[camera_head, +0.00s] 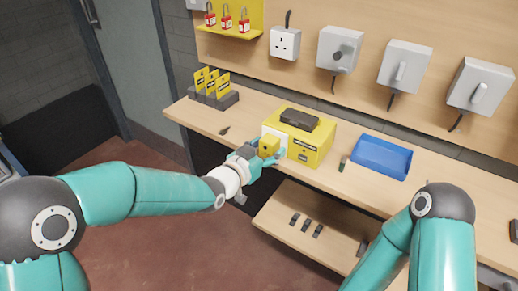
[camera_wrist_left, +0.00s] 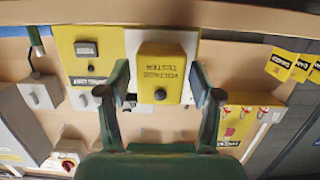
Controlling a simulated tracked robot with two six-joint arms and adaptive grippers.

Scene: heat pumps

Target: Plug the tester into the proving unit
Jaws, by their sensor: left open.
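The yellow voltage tester (camera_wrist_left: 161,72) stands between the spread fingers of my left gripper (camera_wrist_left: 160,86), with a gap on both sides. In the head view the tester (camera_head: 268,144) is small, and my left gripper (camera_head: 268,153) is open around it. Behind the tester is a white panel (camera_head: 275,133) at the left end of a yellow box (camera_head: 305,151), which looks like the proving unit. A black case (camera_head: 299,118) lies on that box. Whether the tester touches the white panel cannot be told. My right gripper is out of view; only its arm shows.
A blue tray (camera_head: 381,158) sits right of the yellow box on the wooden bench. Yellow tags (camera_head: 212,84) stand in a dark holder at the left. A socket and switch boxes hang on the back board. A lower shelf (camera_head: 300,235) holds several small dark items.

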